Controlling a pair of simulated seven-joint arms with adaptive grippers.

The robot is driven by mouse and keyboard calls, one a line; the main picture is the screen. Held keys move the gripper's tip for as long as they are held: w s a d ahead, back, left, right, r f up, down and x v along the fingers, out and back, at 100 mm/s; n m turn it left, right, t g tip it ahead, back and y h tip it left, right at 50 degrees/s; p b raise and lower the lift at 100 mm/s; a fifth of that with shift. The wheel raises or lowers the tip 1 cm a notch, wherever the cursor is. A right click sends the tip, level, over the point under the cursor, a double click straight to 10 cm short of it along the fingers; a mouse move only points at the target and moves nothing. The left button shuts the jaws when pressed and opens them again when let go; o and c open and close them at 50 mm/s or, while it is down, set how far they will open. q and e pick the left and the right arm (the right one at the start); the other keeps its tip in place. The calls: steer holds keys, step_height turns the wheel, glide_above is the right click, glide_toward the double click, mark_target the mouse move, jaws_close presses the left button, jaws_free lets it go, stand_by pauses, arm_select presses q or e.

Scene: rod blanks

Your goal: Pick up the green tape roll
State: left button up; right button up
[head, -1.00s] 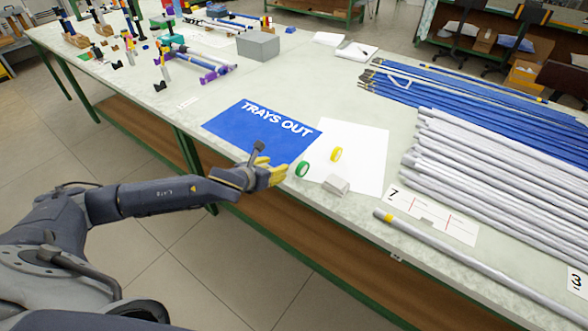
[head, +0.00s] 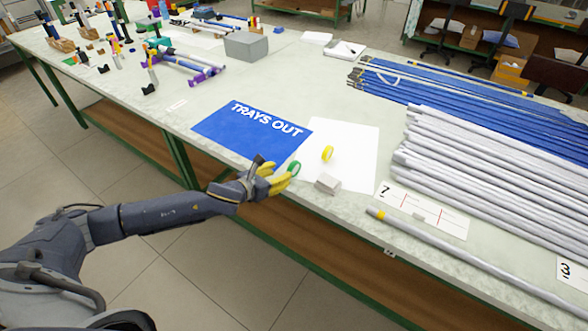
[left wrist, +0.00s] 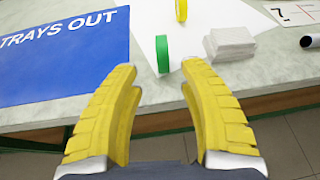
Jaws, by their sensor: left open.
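The green tape roll (head: 294,168) stands on its edge near the front edge of the table, at the border of the white sheet. In the left wrist view the green tape roll (left wrist: 162,54) shows just beyond and between the fingertips. My left gripper (head: 283,179) has yellow fingers and is open, close in front of the roll. In the left wrist view its two fingers (left wrist: 158,75) are spread with nothing between them. I cannot tell whether a finger touches the roll. My right gripper is not in view.
A yellow tape roll (head: 327,154) stands on the white sheet (head: 352,150) behind the green one. A small pale block (head: 328,183) sits to the right. The blue "TRAYS OUT" mat (head: 240,135) lies to the left. Silver rods (head: 480,165) fill the right side.

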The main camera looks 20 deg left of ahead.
mark_target(289, 169)
arm_select(q)
steer(key=shift+x, duration=1.45)
steer(key=shift+d+x, duration=0.15)
steer(key=shift+x, duration=1.15)
steer(key=shift+d+x, duration=0.1)
steer(key=shift+x, duration=1.25)
steer(key=shift+r, duration=0.15)
jaws_close()
